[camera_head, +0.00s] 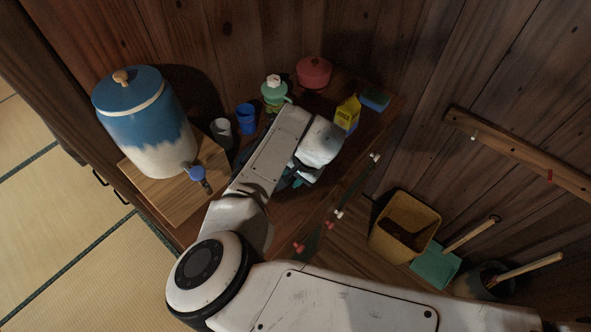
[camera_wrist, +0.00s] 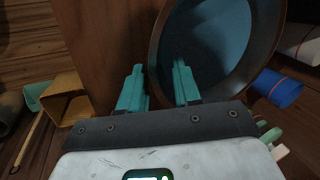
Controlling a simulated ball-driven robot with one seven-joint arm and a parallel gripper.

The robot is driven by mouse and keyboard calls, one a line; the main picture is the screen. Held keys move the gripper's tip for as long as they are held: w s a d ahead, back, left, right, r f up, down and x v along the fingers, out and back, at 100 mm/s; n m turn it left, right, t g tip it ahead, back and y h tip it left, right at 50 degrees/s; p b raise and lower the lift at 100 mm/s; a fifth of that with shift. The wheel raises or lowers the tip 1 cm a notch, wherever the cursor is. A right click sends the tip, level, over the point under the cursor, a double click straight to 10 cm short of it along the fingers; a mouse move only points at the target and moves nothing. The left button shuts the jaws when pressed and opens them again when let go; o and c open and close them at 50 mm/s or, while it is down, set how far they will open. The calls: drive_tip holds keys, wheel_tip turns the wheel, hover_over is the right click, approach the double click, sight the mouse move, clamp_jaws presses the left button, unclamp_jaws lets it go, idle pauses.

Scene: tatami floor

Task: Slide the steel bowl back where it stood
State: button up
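In the wrist view a large round bowl (camera_wrist: 262,62) with a dark brownish rim and a blue-teal inside fills the upper middle. It looks tilted in that picture, and its top is cut off. My gripper (camera_wrist: 160,88) has two teal fingers, which stand apart. The bowl's near left rim shows between them, with the right finger over the inside and the left finger outside. I cannot tell whether either finger touches it. In the head view my gripper (camera_head: 291,181) reaches down over the wooden cabinet top (camera_head: 383,122); my arm hides most of it and the bowl there.
A yellow bin (camera_head: 403,230) stands right, below.

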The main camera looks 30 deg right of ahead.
drive_tip(key=shift+f, duration=0.15)
clamp_jaws()
idle(0.5)
